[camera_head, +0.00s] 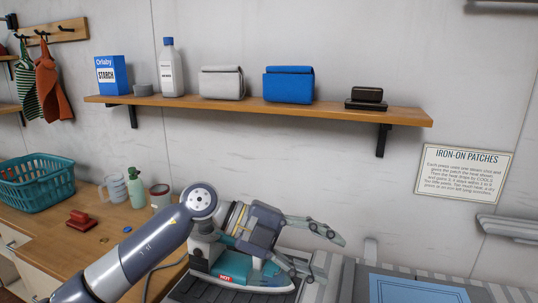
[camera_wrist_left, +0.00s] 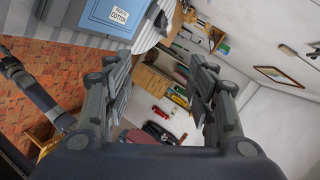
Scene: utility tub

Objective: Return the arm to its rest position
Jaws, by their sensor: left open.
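My left arm comes in from the lower left in the head view. Its gripper (camera_head: 330,258) is open and empty, with the fingers pointing right and spread apart. It is in front of the wall, above and to the right of a teal and white iron (camera_head: 262,277) with a red HOT label. The arm hides part of the iron, and I cannot tell the exact gap between them. In the left wrist view the two fingers (camera_wrist_left: 158,85) stand wide apart with nothing between them. My right gripper does not show clearly in either view.
A wall shelf (camera_head: 290,108) with boxes, a bottle and pouches runs above the arm. A teal basket (camera_head: 38,183), mugs, a green bottle and a red stamp-like object (camera_head: 80,218) stand on the wooden counter at left. A blue pad (camera_head: 415,290) lies at right.

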